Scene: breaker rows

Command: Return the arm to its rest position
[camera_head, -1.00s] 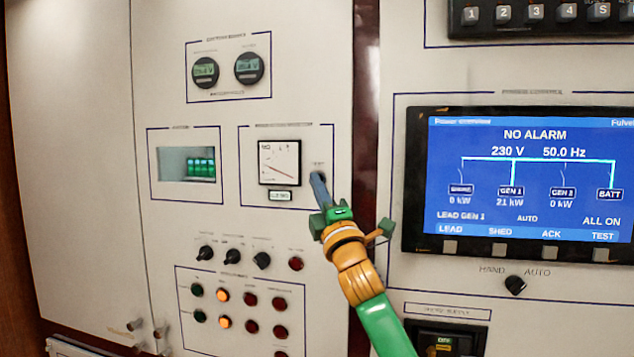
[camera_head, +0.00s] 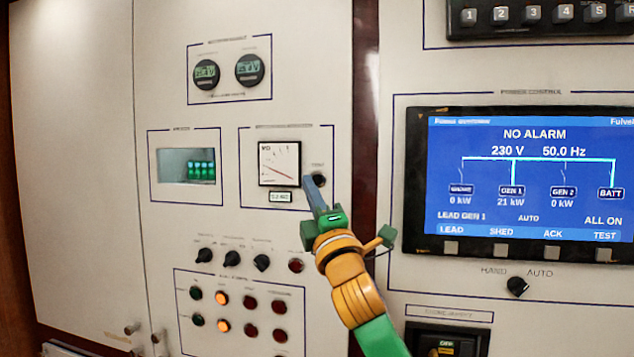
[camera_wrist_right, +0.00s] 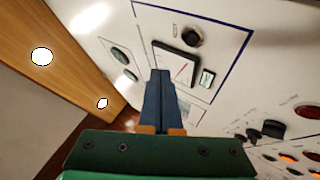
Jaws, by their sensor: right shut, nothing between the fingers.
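My right gripper (camera_head: 312,184) is in front of the panel, just left of and below the black test knob (camera_head: 318,180) beside the analog meter (camera_head: 279,164). Its blue fingers are together with nothing between them. In the right wrist view the shut fingers (camera_wrist_right: 160,80) point toward the panel, with the meter (camera_wrist_right: 181,68) beyond and the black knob (camera_wrist_right: 192,37) above it. The fingertips look apart from the knob. My green and orange right arm comes up from the lower middle. My left gripper is not in view.
Three black rotary knobs (camera_head: 232,258) and several lit or dark round buttons (camera_head: 222,298) sit below the meter. A blue display (camera_head: 525,180) is at the right, with a hand/auto knob (camera_head: 517,286) below it. Wood trim (camera_wrist_right: 100,60) shows at the left in the wrist view.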

